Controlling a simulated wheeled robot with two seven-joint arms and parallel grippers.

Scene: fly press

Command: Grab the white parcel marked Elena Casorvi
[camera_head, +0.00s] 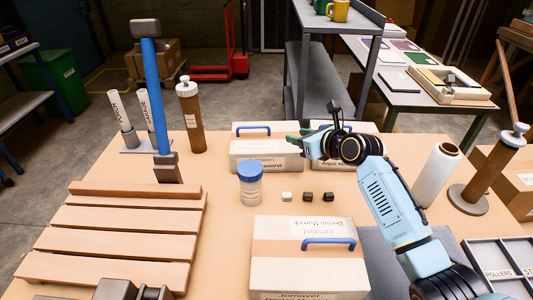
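A white parcel (258,163) with a tan band and a blue handle stands at the back middle of the bench. Its front label is partly hidden, but the end of the name seems to read "asorvi". My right gripper (294,141) reaches in from the right at this parcel's right end, in front of the gap to a second white parcel (343,164) marked Anjali. Its dark green fingertips are small and overlap the parcel, so I cannot tell whether they touch it or are open. A third white parcel (275,263), marked Declan, lies in front. My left gripper is not in view.
A blue-lidded jar (251,187) and several small cubes (308,196) stand between the parcels. A wooden slatted rack (120,225), a blue-handled tool (155,95) and a brown bottle (190,120) are left. A white roll (436,175) stands right.

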